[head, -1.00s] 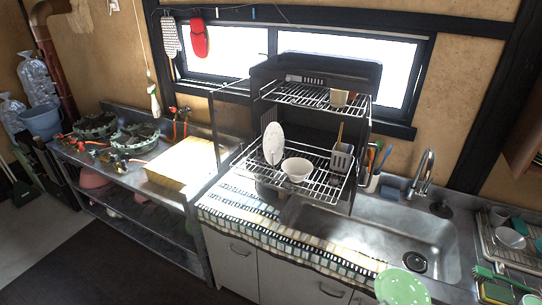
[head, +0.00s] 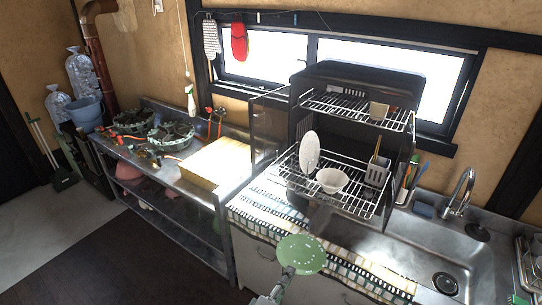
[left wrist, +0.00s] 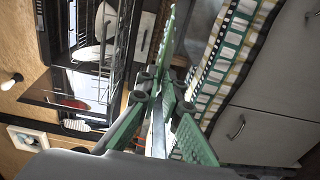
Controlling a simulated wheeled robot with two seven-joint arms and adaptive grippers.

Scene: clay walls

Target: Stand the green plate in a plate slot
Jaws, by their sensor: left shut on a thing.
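The green plate (head: 304,252) is held in the air in front of the counter, its speckled face showing in the head view. My left gripper (head: 284,270) is shut on its near-left edge. In the left wrist view the plate (left wrist: 166,38) shows nearly edge-on beyond the fingers. The dish rack's lower wire shelf (head: 352,205) is above and to the right of the plate, clear of it. A white plate (head: 309,151) stands upright in the shelf's left part, beside a white bowl (head: 332,180). Individual slots are too small to make out. My right gripper is not in view.
An upper wire shelf (head: 345,108) holds a cup (head: 379,110). A utensil holder (head: 377,172) stands at the lower shelf's right. A patterned cloth (head: 262,215) covers the counter edge. The sink (head: 420,255) is at right, a yellow block (head: 215,163) at left.

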